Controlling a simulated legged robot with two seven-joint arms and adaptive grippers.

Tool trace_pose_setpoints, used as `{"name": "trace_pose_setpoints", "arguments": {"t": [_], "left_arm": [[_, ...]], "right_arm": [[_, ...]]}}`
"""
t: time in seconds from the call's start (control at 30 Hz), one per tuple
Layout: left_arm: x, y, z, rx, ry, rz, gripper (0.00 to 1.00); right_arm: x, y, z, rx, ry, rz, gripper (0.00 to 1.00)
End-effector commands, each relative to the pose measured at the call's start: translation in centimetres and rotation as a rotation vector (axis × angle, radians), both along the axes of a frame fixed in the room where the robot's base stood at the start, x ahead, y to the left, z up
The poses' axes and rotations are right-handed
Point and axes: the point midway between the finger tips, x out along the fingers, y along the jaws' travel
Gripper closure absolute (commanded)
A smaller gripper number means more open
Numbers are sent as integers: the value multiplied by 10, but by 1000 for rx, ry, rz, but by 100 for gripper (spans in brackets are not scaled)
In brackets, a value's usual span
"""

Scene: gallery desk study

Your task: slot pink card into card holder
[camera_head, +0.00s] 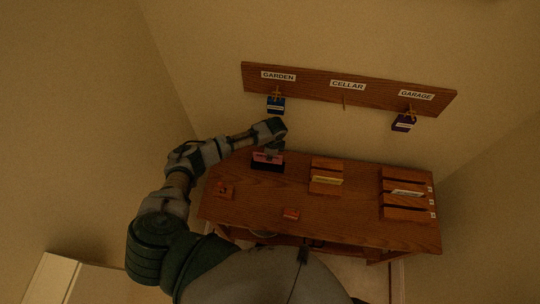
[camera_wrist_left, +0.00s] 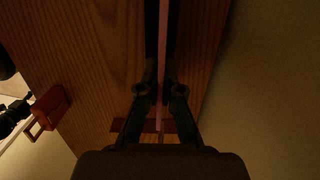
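The pink card (camera_head: 265,157) is at the back left of the wooden desk. It stands upright at a dark card holder (camera_head: 268,167); I cannot tell how deep it sits in the slot. In the left wrist view the pink card (camera_wrist_left: 163,45) shows edge-on as a thin strip. My left gripper (camera_head: 273,148) is over the card, and in the wrist view its fingers (camera_wrist_left: 161,88) close in on both faces of the card. The holder is partly hidden by the gripper and poorly lit. My right gripper is not in view.
A wooden block with a yellow card (camera_head: 327,180) and a slotted rack with a white card (camera_head: 407,192) stand to the right.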

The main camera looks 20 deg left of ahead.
Motion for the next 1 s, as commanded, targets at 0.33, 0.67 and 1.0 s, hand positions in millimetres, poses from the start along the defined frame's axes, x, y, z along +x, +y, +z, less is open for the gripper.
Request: {"name": "trace_pose_setpoints", "arguments": {"t": [0.33,0.67,1.0], "left_arm": [[0,0,1,1,0,1,100],[0,0,0,0,0,0,100],[0,0,1,0,0,0,100]], "right_arm": [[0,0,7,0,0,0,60],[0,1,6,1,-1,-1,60],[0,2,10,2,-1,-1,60]]}}
